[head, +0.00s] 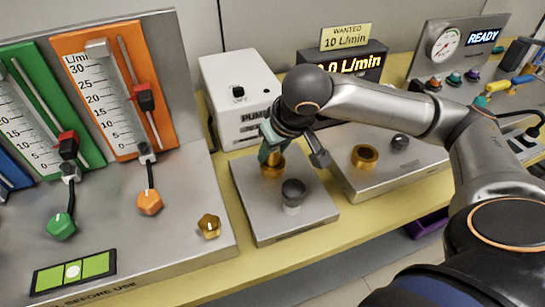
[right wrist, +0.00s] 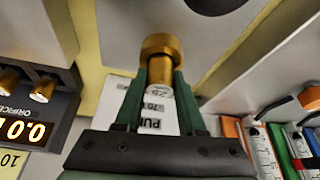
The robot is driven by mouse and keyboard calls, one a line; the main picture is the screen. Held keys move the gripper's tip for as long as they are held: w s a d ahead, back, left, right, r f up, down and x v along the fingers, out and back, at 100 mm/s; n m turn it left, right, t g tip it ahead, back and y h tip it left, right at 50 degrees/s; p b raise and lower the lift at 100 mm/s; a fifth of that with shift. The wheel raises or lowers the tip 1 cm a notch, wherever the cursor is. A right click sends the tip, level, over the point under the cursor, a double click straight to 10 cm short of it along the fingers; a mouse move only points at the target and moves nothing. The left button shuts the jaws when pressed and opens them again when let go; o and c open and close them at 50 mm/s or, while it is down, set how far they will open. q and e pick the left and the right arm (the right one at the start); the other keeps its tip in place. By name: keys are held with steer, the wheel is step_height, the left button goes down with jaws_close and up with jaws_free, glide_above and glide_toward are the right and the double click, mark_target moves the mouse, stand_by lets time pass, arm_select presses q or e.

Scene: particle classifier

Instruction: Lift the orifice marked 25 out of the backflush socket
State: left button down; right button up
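The orifice (right wrist: 159,92) is a small brass cylinder with a pale end face that seems to read 25. In the right wrist view it stands in a wider brass collar (right wrist: 161,44), the backflush socket. In the head view the brass socket (head: 272,168) is on a grey metal plate, partly hidden by the gripper. My right gripper (head: 270,150) is above it. In the right wrist view its green fingers (right wrist: 160,85) close on both sides of the orifice. I cannot tell whether the orifice is seated or slightly raised. My left gripper is not in view.
A black-capped knob (head: 292,193) stands close by on the same plate. The white pump box (head: 240,90) is behind. Another brass ring (head: 364,157) is on the block at right. More brass orifices (right wrist: 42,89) sit in a dark rack. Flowmeter panels (head: 105,95) stand at left.

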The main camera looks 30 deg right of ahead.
jaws_close()
steer(key=shift+r, duration=0.15)
